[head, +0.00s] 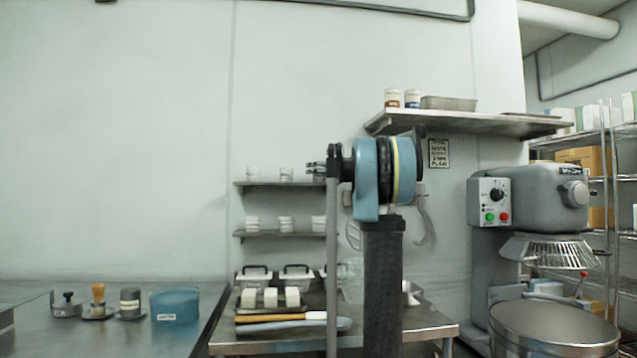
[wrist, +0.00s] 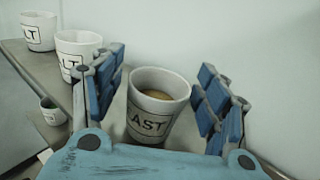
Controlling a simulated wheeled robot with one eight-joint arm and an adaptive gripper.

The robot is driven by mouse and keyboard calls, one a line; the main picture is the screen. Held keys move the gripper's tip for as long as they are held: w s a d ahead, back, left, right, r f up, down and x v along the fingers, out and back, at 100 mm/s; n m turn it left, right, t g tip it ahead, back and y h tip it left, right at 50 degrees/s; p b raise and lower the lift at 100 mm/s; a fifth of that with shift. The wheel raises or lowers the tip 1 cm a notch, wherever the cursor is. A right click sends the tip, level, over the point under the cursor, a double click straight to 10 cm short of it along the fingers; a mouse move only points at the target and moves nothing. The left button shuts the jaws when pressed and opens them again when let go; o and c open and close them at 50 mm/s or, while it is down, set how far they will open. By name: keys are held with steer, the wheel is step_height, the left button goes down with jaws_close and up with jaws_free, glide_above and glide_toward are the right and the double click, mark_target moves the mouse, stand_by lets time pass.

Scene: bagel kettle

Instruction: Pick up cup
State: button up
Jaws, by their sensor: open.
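A white cup (wrist: 155,106) with black lettering ending in "AST" and something brown inside stands upright between the spread blue fingers of my gripper (wrist: 160,72). The fingers flank the cup on both sides with the jaws open; a gap shows on the right, and I cannot tell whether the left finger touches it. In the head view my gripper (head: 317,167) is at the right end of the upper small wall shelf (head: 270,183). Two similar cups stand to the left, a near one (wrist: 78,52) and a far one (wrist: 38,30).
A lower shelf (head: 265,235) holds more white containers; one shows in the wrist view (wrist: 52,110). The wall (wrist: 240,45) is close behind the cup. A higher shelf (head: 470,123) with jars and a metal pan is to the right. A mixer (head: 530,210) stands further right.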

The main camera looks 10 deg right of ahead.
steer(key=c, duration=1.2)
steer(key=shift+r, duration=0.1)
step_height(320, 180, up, 10)
steer(key=shift+f, duration=0.1)
